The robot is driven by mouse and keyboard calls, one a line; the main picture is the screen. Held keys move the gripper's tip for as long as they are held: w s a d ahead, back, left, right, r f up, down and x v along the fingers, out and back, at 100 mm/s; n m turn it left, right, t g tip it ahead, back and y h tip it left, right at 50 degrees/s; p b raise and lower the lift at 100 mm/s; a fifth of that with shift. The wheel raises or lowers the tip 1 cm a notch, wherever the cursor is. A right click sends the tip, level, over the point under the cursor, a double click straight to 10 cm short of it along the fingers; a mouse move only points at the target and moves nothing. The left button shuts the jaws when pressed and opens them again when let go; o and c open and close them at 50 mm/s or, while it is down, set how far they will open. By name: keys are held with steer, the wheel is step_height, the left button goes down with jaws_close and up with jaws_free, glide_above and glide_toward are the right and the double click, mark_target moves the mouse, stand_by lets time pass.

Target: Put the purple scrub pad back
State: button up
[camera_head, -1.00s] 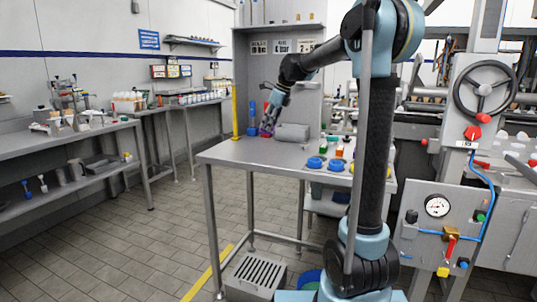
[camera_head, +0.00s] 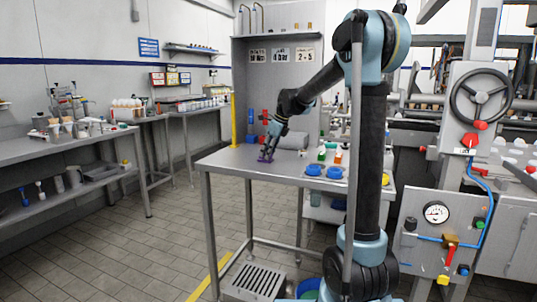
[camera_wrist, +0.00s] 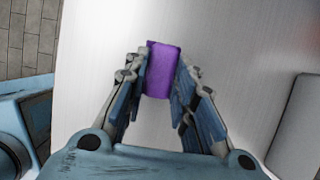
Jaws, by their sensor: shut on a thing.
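The purple scrub pad (camera_wrist: 161,69) stands out between the fingertips of my gripper (camera_wrist: 160,84) in the wrist view, with the steel table (camera_wrist: 90,30) beneath. My gripper is shut on the pad, one finger on each side. In the head view, my gripper (camera_head: 267,153) points down over the left part of the table, and the purple pad (camera_head: 265,159) shows small at its tip. I cannot tell whether the pad touches the table top.
A grey rolled object (camera_head: 291,142) lies right of my gripper. Red and blue items stand behind it. The table's front left is clear.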

steer(key=o, duration=1)
steer(key=v, duration=1.2)
steer(key=s+d+f+n+h, duration=0.1)
steer(key=s+d+f+n, duration=0.15)
steer(key=s, duration=0.35)
steer(key=s+d+f+n, duration=0.2)
steer(key=s+d+n, duration=0.1)
steer(key=s+d, duration=0.15)
steer(key=s+d+f+n+h, duration=0.1)
steer(key=s+d+f+n, duration=0.3)
steer(key=s+f, duration=0.3)
steer(key=s+d+f+n+h, duration=0.1)
steer(key=s+d+f+n, duration=0.3)
steer(key=s+f+n, duration=0.3)
steer(key=s+d+f+n+h, duration=0.1)
steer(key=s+d+f+n, duration=0.3)
steer(key=s+f, duration=0.5)
steer(key=shift+s+f+n+t, duration=0.15)
steer(key=shift+s+n, duration=0.35)
steer(key=shift+s, duration=0.8)
steer(key=shift+s+n+t, duration=0.15)
steer(key=shift+s+n, duration=0.3)
steer(key=shift+s, duration=0.9)
